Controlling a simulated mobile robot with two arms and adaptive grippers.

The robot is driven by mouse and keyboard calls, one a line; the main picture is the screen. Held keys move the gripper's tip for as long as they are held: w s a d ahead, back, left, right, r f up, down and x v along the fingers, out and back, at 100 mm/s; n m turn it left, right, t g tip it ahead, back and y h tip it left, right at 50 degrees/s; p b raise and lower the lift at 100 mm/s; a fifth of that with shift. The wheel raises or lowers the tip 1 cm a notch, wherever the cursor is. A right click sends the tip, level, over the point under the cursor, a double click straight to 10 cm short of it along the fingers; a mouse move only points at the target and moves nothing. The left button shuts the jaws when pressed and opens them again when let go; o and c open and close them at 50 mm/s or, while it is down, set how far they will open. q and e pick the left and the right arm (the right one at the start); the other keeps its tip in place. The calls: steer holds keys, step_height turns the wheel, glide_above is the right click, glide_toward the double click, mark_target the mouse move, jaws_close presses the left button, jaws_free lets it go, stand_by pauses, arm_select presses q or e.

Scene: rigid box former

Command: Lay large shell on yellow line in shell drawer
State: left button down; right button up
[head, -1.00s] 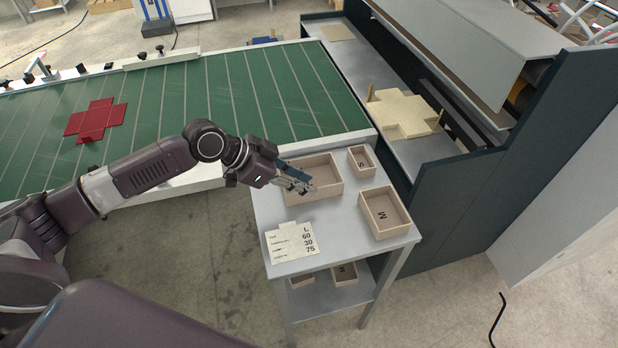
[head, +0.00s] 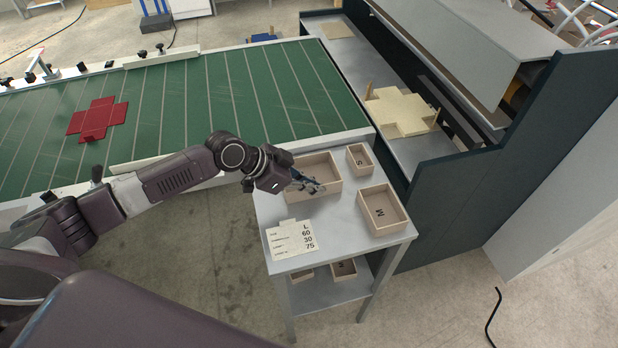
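A large open wooden box (head: 322,166), the biggest of the light wooden boxes here and likely the large shell, sits on the top of a metal cart. My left gripper (head: 316,188) is over this box, with its fingers down at the inside and front wall. The fingers are small and overlap the box, so I cannot tell whether they grip a wall or are open. The left side of the box is partly hidden by my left wrist. My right gripper is not in view. I see no shell drawer or yellow line.
A small box (head: 360,158) marked S and a medium box (head: 383,209) marked M stand on the cart. A card (head: 291,239) lies at its front left. More boxes sit on the lower shelf. A green table (head: 180,110) holds a red cross-shaped blank (head: 97,119). A dark-sided machine (head: 470,200) stands right.

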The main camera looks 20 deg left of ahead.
arm_select(q)
step_height(320, 180, up, 20)
steer(key=b, duration=0.4)
steer(key=s+a+f, duration=0.2)
steer(key=s+f, duration=0.1)
steer(key=s, duration=0.4)
steer(key=s+a+f, duration=0.1)
steer(key=s+f, duration=0.2)
steer(key=s, duration=0.4)
steer(key=shift+a+f+b, duration=0.35)
steer(key=shift+a+f, duration=0.05)
